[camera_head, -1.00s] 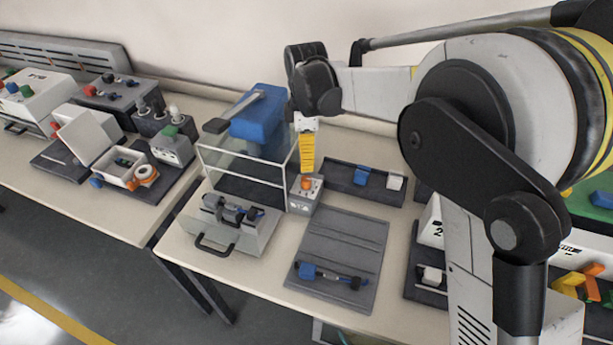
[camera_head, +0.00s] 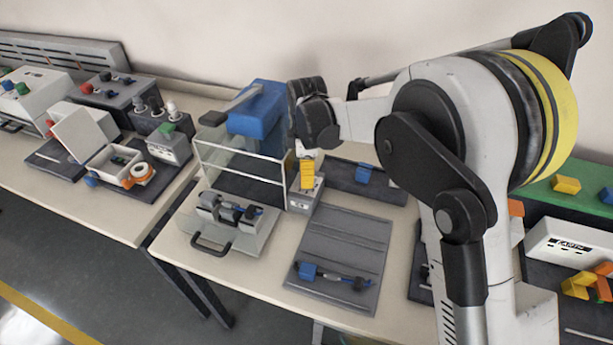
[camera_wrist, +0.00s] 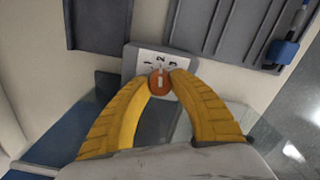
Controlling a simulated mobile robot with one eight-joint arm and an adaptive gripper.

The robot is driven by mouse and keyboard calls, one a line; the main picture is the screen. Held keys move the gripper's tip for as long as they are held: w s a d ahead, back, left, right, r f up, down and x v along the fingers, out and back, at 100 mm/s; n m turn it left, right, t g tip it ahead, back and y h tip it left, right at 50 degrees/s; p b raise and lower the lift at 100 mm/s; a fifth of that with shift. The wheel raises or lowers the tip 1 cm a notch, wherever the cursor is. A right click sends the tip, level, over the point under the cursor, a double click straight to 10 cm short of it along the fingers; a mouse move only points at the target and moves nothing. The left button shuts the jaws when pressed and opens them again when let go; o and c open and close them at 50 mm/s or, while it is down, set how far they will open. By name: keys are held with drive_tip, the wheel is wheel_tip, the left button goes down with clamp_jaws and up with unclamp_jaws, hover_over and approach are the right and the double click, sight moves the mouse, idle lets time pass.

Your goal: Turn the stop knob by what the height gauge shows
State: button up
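The stop knob (camera_wrist: 160,84) is orange with a pale mark and sits on a small grey box (camera_head: 301,204). In the wrist view its white label plate (camera_wrist: 158,62) reads 1, 2, 3, and the mark points roughly at 2. My gripper (camera_wrist: 162,78) has its yellow fingertips closed against both sides of the knob. In the head view the yellow fingers (camera_head: 307,174) come down onto the box and hide the knob. I cannot make out a height gauge or a reading for certain.
Left of the box stands a clear-walled enclosure (camera_head: 240,162) with a blue press (camera_head: 257,110). A handled grey tray (camera_head: 222,240) is in front. A grey board (camera_head: 345,240) with a blue-and-black part (camera_head: 330,275) lies to the right. A dark rack (camera_head: 345,177) is behind.

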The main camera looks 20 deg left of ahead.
clamp_jaws()
drive_tip(key=shift+m, duration=0.4)
drive_tip(key=m+p, duration=0.1)
drive_tip(key=m, duration=0.1)
drive_tip(key=shift+m, duration=0.4)
drive_tip(key=m, duration=0.5)
drive_tip(key=shift+m+p, duration=0.3)
drive_tip(key=o, duration=0.9)
unclamp_jaws()
